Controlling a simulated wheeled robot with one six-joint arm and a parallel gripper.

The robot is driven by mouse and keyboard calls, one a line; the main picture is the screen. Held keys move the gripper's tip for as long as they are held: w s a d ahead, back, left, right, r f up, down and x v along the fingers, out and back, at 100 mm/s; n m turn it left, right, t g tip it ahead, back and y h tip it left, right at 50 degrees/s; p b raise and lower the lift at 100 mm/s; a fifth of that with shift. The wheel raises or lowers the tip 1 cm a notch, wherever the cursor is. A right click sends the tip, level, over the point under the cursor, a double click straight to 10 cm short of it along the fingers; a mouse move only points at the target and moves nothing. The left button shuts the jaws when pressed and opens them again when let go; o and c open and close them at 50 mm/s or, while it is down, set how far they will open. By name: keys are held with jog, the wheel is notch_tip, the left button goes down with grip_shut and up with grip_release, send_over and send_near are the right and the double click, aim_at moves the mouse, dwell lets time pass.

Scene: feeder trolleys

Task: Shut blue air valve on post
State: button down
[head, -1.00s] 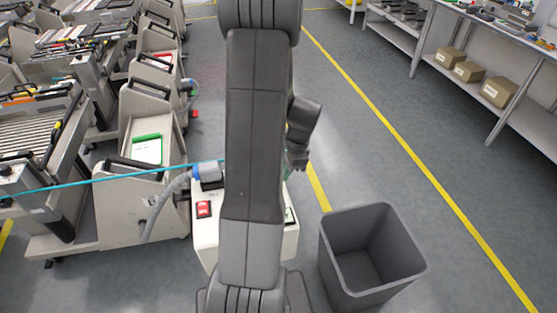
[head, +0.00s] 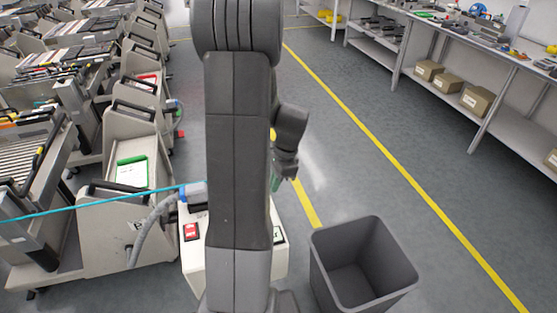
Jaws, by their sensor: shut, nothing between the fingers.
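A white post-like box (head: 196,262) with a red switch (head: 191,232) stands at lower centre, partly behind my arm. A blue fitting (head: 194,191) with a grey hose sits at its upper left; I cannot tell whether it is the air valve. Other parts of the post top are hidden by my arm. My gripper (head: 288,173) hangs to the right of my arm, above and right of the box. It is small in view and shut, with nothing held. A small green item (head: 275,183) shows just left of the fingers; touching or apart is unclear.
A dark grey open bin (head: 325,262) stands on the floor right of the box. Feeder trolleys (head: 90,240) crowd the left, with a taut teal line (head: 90,203) crossing in front. A long bench (head: 490,55) runs along the right. Open floor lies between.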

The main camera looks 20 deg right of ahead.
jog(key=v, duration=1)
jog(key=shift+r, duration=0.3)
jog(key=shift+f, duration=0.15)
jog(key=x, duration=0.8)
jog(key=w+f+n, duration=0.1)
jog(key=w+n, duration=0.1)
jog(key=n, duration=0.2)
jog(key=w+a+f+n+g+h, duration=0.1)
jog(key=w+n, duration=0.1)
jog(key=n, duration=0.2)
jog(key=w+f+n+h, duration=0.1)
jog(key=w+n, duration=0.2)
jog(key=n, duration=0.1)
jog(key=shift+a+f+n+g+p, duration=0.2)
jog(key=shift+n+g+p, duration=0.1)
jog(key=shift+g, duration=0.1)
jog(key=w+n, duration=0.1)
jog(key=f+n, duration=0.1)
jog(key=n, duration=0.1)
jog(key=w+a+n, duration=0.1)
jog(key=shift+w+f+g+h, duration=0.15)
jog(key=shift+w+g+h, duration=0.15)
jog(key=shift+h, duration=0.1)
jog(key=v, duration=0.6)
jog(key=shift+r, duration=0.25)
